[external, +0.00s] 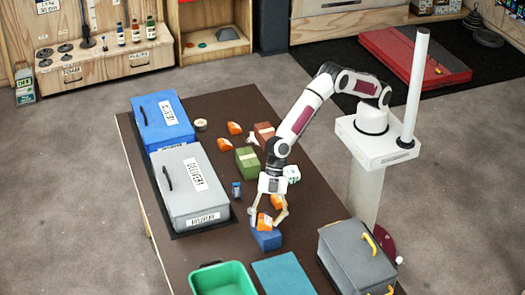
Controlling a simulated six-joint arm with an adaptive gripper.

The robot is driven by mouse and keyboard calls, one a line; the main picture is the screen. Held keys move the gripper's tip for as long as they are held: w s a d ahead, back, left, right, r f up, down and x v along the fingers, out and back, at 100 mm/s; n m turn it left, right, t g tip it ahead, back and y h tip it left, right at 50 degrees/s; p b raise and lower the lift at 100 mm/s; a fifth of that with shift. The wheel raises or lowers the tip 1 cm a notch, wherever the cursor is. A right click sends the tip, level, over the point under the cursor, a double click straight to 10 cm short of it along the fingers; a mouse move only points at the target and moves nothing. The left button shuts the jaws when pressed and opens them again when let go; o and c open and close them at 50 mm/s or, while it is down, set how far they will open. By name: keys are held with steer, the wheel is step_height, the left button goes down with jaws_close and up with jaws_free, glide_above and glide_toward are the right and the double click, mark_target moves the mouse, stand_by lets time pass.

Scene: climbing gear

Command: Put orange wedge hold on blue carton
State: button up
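An orange wedge hold (264,222) with a white patch is between the fingers of my gripper (264,223), at the top of a small blue carton (267,241). The fingers are spread on either side of the hold. At this size I cannot tell whether they grip it or stand just clear of it, nor whether the hold rests on the carton or is slightly above it. Another orange piece (276,201) lies just behind, partly hidden by my gripper.
A grey case (185,200) and a blue case (160,108) line the table's left side. A green bin (222,279) and teal mat (284,273) are in front. Behind are a green block (247,160), a reddish-brown block (264,131) and orange holds (234,128). A grey box (356,257) stands right.

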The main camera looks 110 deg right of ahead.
steer(key=shift+d+f, duration=0.1)
steer(key=shift+r, duration=0.5)
steer(key=shift+s+d+r, duration=0.15)
steer(key=shift+r, duration=0.55)
steer(key=v, duration=1.1)
